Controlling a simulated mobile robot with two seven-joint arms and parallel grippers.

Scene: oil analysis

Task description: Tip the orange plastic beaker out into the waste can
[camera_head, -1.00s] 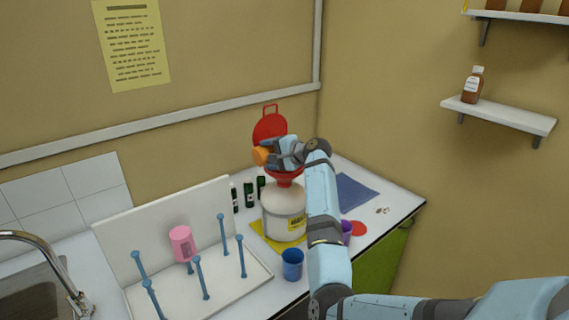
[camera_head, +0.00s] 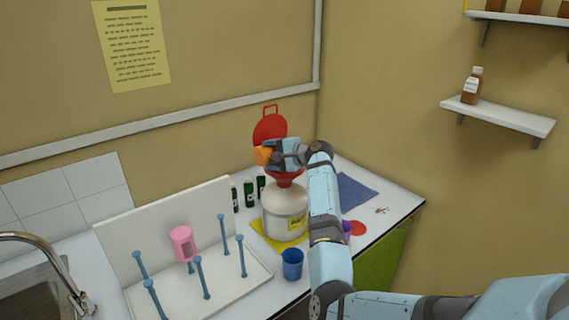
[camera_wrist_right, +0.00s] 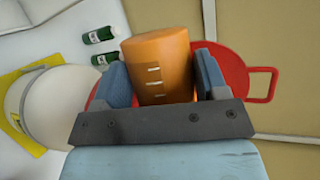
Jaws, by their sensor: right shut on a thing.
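The orange beaker (camera_head: 263,155) is held in my right gripper (camera_head: 276,155), above the waste can. In the right wrist view the beaker (camera_wrist_right: 160,65) sits between the two blue fingers of the right gripper (camera_wrist_right: 165,85). The waste can (camera_head: 284,212) is a cream-white container with a yellow label and a red funnel (camera_head: 285,182) on top; its red lid (camera_head: 270,128) stands open behind. In the right wrist view the can (camera_wrist_right: 50,105) is at the left. The beaker's mouth and contents are hidden. My left gripper is not in view.
The can stands on a yellow mat (camera_head: 262,238). Green bottles (camera_head: 249,194) stand left of it, a blue cup (camera_head: 292,264) in front. A drying rack (camera_head: 225,290) with a pink beaker (camera_head: 182,243) is at the left, beside a sink (camera_head: 30,300). A blue cloth (camera_head: 355,193) lies at right.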

